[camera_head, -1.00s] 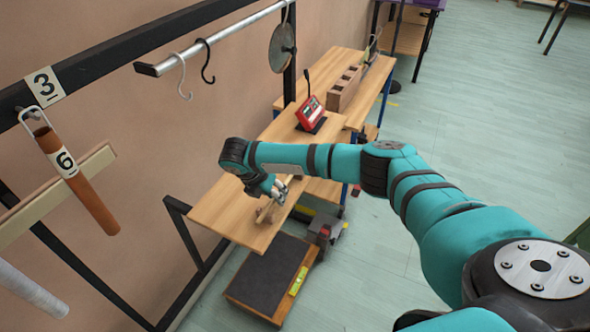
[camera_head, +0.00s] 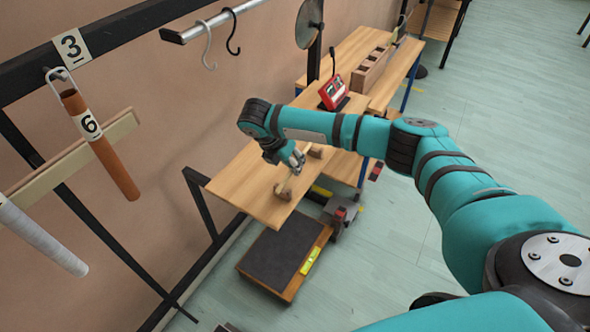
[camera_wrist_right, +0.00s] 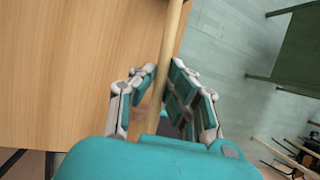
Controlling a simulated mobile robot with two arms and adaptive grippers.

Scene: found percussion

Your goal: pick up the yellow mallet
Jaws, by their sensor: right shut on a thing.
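A mallet with a thin pale wooden handle runs up between the fingers of my right gripper (camera_wrist_right: 160,100) in the right wrist view, with its handle (camera_wrist_right: 172,45) above them. In the head view my right gripper (camera_head: 293,163) is low over the near end of the wooden table (camera_head: 235,185). It is shut on the handle. A brownish block-like end (camera_head: 283,191) shows just in front of the fingers; I cannot tell whether it touches the table. Yellow colouring is not clear. My left gripper is out of view.
A red device (camera_head: 333,93) and a wooden compartment box (camera_head: 373,67) stand farther back. A dark-topped low box (camera_head: 283,250) is on the floor below. Hanging tubes, such as the orange one (camera_head: 108,155), and hooks (camera_head: 233,35) line the left rack. Floor at right is open.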

